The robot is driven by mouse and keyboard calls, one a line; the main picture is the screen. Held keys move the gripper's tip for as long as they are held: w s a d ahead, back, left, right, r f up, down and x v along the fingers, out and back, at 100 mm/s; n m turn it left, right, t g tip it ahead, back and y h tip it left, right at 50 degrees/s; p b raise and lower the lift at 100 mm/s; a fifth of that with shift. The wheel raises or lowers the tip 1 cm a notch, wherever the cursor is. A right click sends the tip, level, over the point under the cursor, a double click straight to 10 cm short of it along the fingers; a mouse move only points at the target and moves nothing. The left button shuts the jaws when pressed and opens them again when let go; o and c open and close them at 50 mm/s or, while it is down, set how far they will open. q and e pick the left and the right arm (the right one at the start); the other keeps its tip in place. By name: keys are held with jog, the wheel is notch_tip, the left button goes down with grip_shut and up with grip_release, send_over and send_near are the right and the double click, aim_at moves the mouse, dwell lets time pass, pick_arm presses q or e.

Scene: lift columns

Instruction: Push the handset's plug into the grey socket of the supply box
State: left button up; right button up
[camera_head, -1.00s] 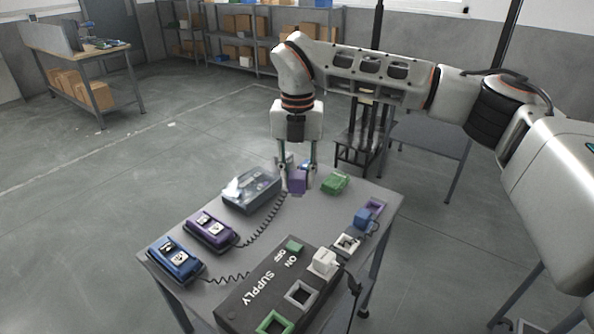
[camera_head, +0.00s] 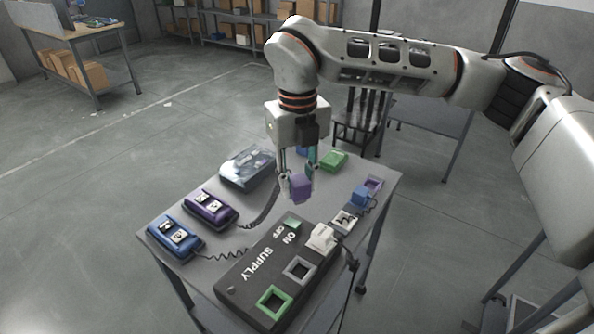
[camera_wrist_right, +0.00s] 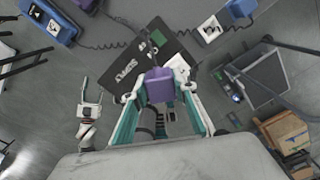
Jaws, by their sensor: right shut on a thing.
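My right gripper (camera_head: 298,180) is shut on a purple plug (camera_head: 300,187) above the table, behind the supply box. In the right wrist view the plug (camera_wrist_right: 159,86) sits between the fingertips. A dark coiled cord runs from the purple handset (camera_head: 210,208) towards it. The supply box (camera_head: 250,278) is dark, marked SUPPLY. Its grey socket (camera_head: 299,270) is an empty square frame, between the green socket (camera_head: 273,302) and a white plug (camera_head: 321,237) on the box. The right wrist view shows what looks like my left gripper (camera_wrist_right: 90,105), small; its jaws are unclear.
A blue handset (camera_head: 178,240) lies at the table's left. A clear-topped case (camera_head: 247,168) and a green block (camera_head: 333,160) lie at the back. A blue plug (camera_head: 361,196), a purple frame (camera_head: 374,184) and a white frame (camera_head: 345,222) are at the right.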

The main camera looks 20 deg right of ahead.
jog(key=shift+s+a+n+p, duration=1.25)
jog(key=shift+s+n, duration=1.85)
jog(key=shift+s, duration=1.55)
jog(key=shift+d+f+b, duration=0.15)
jog(key=shift+f+b, duration=1.55)
jog(key=shift+f, duration=3.05)
pick_arm(q)
jog(key=shift+s+f+b, duration=0.2)
jog(key=shift+f+b, duration=0.7)
jog(key=shift+f, duration=0.75)
pick_arm(e)
jog(key=shift+f, duration=1)
pick_arm(q)
jog(key=shift+w+r, duration=0.1)
jog(key=shift+r, duration=0.15)
jog(key=shift+f, duration=0.3)
pick_arm(e)
jog(key=shift+w+a, duration=0.2)
jog(key=shift+w, duration=0.05)
pick_arm(q)
jog(key=shift+f+b, duration=0.4)
jog(key=shift+b, duration=0.1)
jog(key=shift+s+f+b, duration=0.2)
jog(key=shift+f+b, duration=0.15)
jog(key=shift+f, duration=0.15)
jog(key=shift+s+f+b, duration=0.2)
jog(key=shift+f+b, duration=0.15)
jog(key=shift+f, duration=0.1)
pick_arm(e)
jog(key=shift+f, duration=0.95)
